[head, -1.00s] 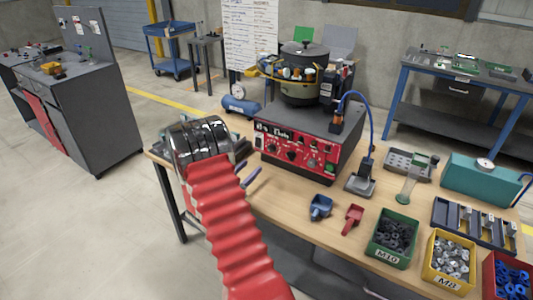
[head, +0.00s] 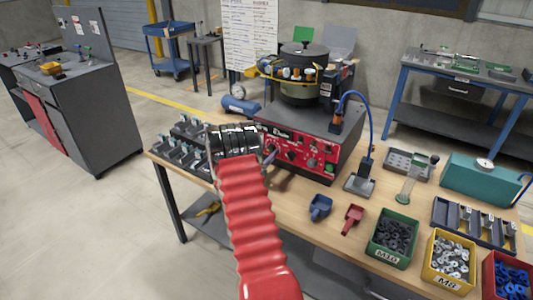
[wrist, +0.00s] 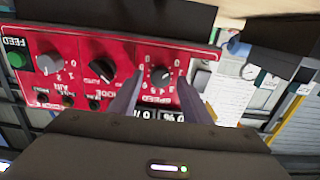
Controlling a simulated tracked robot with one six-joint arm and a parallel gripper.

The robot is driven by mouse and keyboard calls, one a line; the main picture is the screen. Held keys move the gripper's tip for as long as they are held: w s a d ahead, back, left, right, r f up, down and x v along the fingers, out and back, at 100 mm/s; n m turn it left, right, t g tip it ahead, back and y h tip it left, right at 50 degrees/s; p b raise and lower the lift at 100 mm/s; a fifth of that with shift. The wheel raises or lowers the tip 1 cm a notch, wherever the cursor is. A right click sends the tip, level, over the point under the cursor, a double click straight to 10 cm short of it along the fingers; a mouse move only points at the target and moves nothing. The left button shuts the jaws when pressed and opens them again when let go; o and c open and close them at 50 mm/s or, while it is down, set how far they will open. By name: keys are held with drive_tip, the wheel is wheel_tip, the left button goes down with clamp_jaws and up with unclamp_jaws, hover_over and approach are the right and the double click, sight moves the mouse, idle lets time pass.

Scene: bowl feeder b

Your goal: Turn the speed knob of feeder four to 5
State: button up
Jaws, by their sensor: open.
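The feeder (head: 307,135) stands on the bench with its red front panel (head: 305,160) and a bowl on top. In the wrist view the panel shows upside down. Its speed knob (wrist: 160,75), small and dark, lies just beyond my gripper (wrist: 158,88), between the two open fingers. I cannot tell whether the fingers touch the knob. Numbers ring the knob, but its pointer setting is unclear.
On the panel, a black mode knob (wrist: 101,70), a grey air knob (wrist: 48,64) and a green feed button (wrist: 16,60) sit beside the speed knob. A blue scoop (head: 320,207), a red scoop (head: 353,218) and parts bins stand to the right. A fixture rack (head: 185,145) is left.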

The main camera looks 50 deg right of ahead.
drive_tip(key=shift+d, duration=0.15)
drive_tip(key=c, duration=1)
drive_tip(key=shift+a, duration=0.2)
drive_tip(key=shift+c, duration=0.3)
drive_tip(key=shift+d, duration=0.15)
